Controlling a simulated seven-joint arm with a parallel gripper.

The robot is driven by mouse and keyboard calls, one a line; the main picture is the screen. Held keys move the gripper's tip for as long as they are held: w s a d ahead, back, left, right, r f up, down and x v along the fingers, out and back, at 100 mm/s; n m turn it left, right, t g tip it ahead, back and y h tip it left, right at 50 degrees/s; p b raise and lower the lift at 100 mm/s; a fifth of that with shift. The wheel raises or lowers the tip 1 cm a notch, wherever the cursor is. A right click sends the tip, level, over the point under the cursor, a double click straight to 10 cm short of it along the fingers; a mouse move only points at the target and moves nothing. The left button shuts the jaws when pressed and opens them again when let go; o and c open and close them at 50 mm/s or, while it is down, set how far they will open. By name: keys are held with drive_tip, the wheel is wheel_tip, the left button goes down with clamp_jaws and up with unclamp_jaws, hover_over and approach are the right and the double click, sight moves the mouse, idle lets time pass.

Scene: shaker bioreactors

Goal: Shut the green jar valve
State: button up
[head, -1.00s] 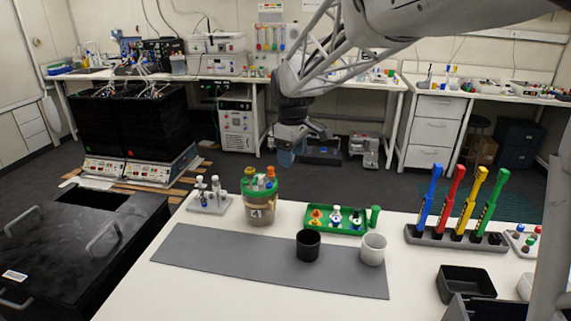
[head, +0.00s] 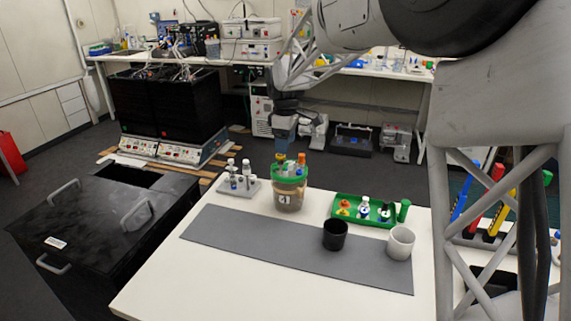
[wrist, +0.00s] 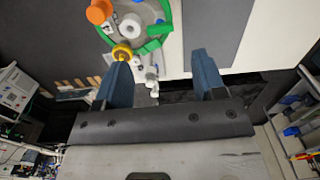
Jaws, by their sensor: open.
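The jar (head: 289,199) has a green lid (head: 290,181) and stands upright on the white table, at the back edge of the grey mat. Several coloured fittings, orange, yellow and blue, rise from its lid. In the wrist view the green lid (wrist: 159,27) is at the top, with an orange cap (wrist: 99,11), a white cap (wrist: 131,26) and a yellow knob (wrist: 122,52). My gripper (head: 281,156) is open, its blue fingers pointing down above the jar's left side. In the wrist view my gripper (wrist: 161,62) has nothing between its fingers; the left fingertip is close to the yellow knob. Contact cannot be told.
A grey rack (head: 238,186) of vials is left of the jar. A green tray (head: 345,220) with small bottles is to the right. A black cup (head: 335,236) and a white cup (head: 400,243) stand in front of it. The grey mat (head: 265,250) is mostly clear.

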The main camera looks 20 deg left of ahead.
sight(286, 165)
drive_tip(key=shift+f, duration=3.9)
drive_tip(key=c, duration=0.9)
drive_tip(key=shift+c, duration=0.2)
